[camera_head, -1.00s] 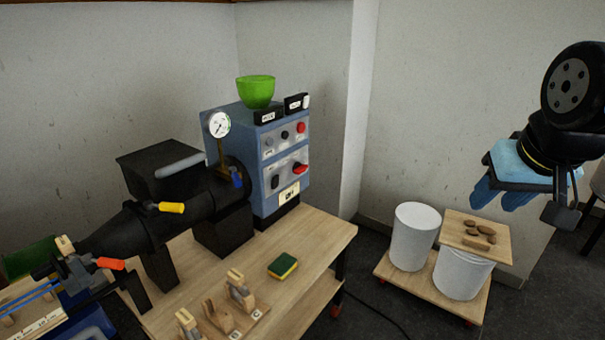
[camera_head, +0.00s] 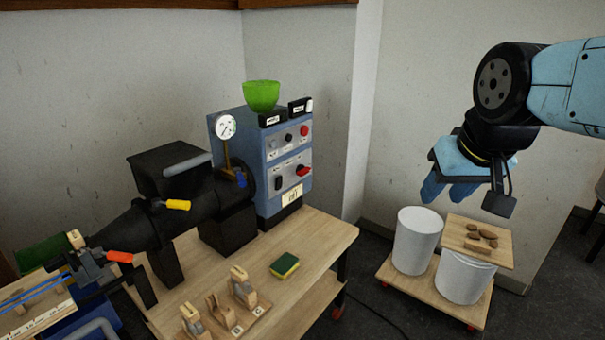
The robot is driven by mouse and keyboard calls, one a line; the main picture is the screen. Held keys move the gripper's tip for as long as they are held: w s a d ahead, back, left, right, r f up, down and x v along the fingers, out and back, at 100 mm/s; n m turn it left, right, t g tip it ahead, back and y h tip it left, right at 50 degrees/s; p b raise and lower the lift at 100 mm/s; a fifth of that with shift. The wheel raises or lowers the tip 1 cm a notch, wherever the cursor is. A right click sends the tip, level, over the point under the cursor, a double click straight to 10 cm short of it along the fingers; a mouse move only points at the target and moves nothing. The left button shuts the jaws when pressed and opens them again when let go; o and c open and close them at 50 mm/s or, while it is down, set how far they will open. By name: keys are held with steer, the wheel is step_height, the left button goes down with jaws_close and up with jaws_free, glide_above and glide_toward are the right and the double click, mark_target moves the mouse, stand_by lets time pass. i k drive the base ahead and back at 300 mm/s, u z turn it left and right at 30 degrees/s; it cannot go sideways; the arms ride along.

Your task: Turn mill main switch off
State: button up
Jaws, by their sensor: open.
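The mill (camera_head: 165,215) is a black machine with a blue control cabinet (camera_head: 243,150) on a wooden bench. The cabinet's front panel carries a red rotary switch (camera_head: 303,171) on its lower plate, with a black handle (camera_head: 278,183) to its left. A small white label (camera_head: 292,195) sits below; its text is too small to read surely. The upper plate has a red button (camera_head: 304,131) and a black knob (camera_head: 289,137). Which control is the main switch I cannot tell for certain. My gripper (camera_head: 447,192), with blue fingers, is open and empty, to the right of the cabinet and well apart from it.
A green bowl (camera_head: 261,96) and small black boxes (camera_head: 299,106) stand on the cabinet. A sponge (camera_head: 285,265) and wooden holders (camera_head: 240,290) are on the bench (camera_head: 320,240). Two white buckets stand on a low trolley (camera_head: 388,275) below my gripper; one bears a board (camera_head: 490,248).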

mark_target(301, 170)
steer(key=u, duration=0.05)
steer(key=i, duration=1)
steer(key=z, duration=0.1)
